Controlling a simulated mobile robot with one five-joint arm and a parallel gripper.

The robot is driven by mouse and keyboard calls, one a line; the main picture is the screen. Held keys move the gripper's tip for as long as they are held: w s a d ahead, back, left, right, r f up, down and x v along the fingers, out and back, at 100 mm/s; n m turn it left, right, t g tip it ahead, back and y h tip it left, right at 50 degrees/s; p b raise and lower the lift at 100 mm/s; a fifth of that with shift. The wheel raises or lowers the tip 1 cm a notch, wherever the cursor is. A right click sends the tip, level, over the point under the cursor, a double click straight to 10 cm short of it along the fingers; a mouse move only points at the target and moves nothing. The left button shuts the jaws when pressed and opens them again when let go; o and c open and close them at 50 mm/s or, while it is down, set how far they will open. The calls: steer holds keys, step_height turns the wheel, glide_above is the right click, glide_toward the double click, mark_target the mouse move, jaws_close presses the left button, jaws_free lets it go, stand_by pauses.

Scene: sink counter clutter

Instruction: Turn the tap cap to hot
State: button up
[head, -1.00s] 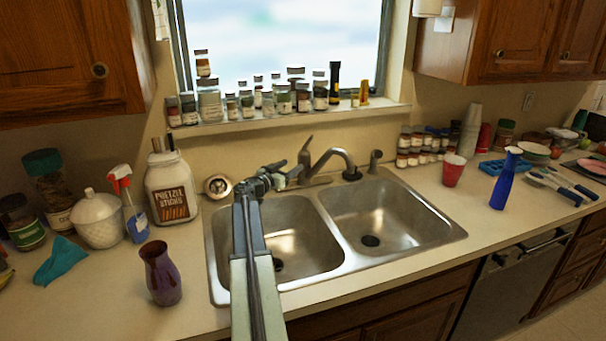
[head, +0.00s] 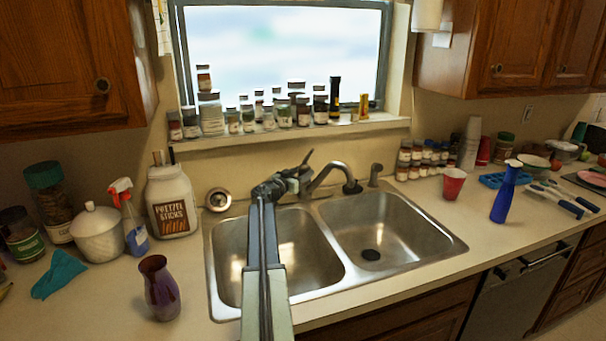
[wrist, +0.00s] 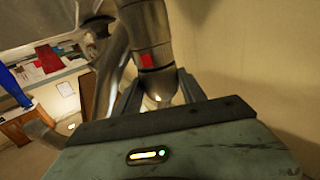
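The metal tap (head: 326,170) stands behind the double sink, its spout curving right. Its cap has a thin lever (head: 308,157) pointing up and slightly right. My gripper (head: 301,174) is at the tap's left side and hides part of its body and base. In the wrist view the tap body (wrist: 142,35) rises in front of my gripper (wrist: 160,92), with a red mark (wrist: 147,61) on it. The two dark fingers are spread, with shiny metal of the tap between them. I cannot tell whether they touch it.
The sink (head: 345,270) has two empty basins. A sink strainer (head: 218,200) and a pretzel jar (head: 172,203) are to the left. Several spice jars line the window sill (head: 290,133) behind.

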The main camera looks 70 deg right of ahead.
steer(key=c, duration=0.4)
steer(key=shift+w+g, duration=0.1)
steer(key=shift+g, duration=0.2)
steer(key=shift+w+d+m+g+y, duration=0.15)
steer(key=shift+m+g+y, duration=0.2)
steer(key=shift+m+g, duration=0.4)
steer(key=shift+w+d+m+g+y, duration=0.15)
steer(key=shift+m+g+y, duration=0.2)
steer(key=shift+m+g, duration=0.35)
steer(key=shift+m+g+y, duration=1.3)
steer(key=shift+m+g, duration=0.05)
steer(key=shift+g, duration=0.7)
steer(key=shift+a+g, duration=0.1)
steer(key=shift+g, duration=0.2)
steer(key=o, duration=1.1)
steer(key=shift+c, duration=0.2)
